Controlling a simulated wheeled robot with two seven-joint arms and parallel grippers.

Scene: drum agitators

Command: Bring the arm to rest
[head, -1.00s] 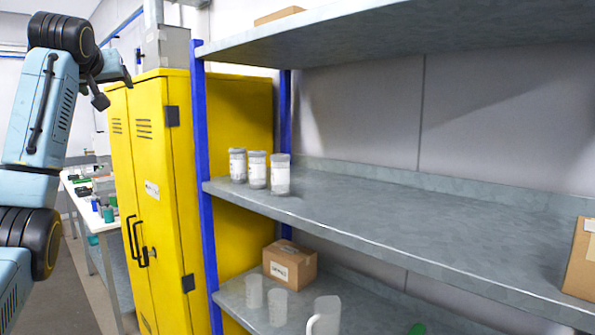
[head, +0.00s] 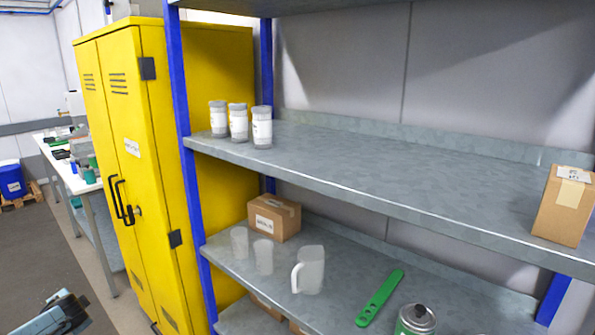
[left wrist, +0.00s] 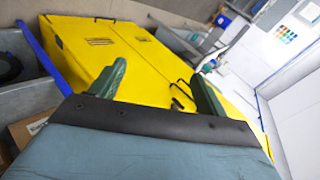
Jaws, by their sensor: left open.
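My left gripper (left wrist: 158,88) shows in the left wrist view with its two dark green fingers spread apart and nothing between them. The yellow cabinet (left wrist: 125,60) lies beyond the fingers there; I cannot tell how far off. In the head view only a small blue-grey piece of my left arm (head: 62,316) shows at the bottom left corner, in front of the cabinet (head: 215,100). My left fingers are not visible in the head view. My right arm and gripper are in neither view.
A grey shelf rack with blue posts (head: 180,150) fills the right side. Its middle shelf (head: 400,180) holds three white-labelled jars (head: 238,122) and a carton (head: 564,205). A pitcher (head: 310,270), cups and a green tool (head: 380,297) sit below. Floor (head: 45,245) at left looks clear.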

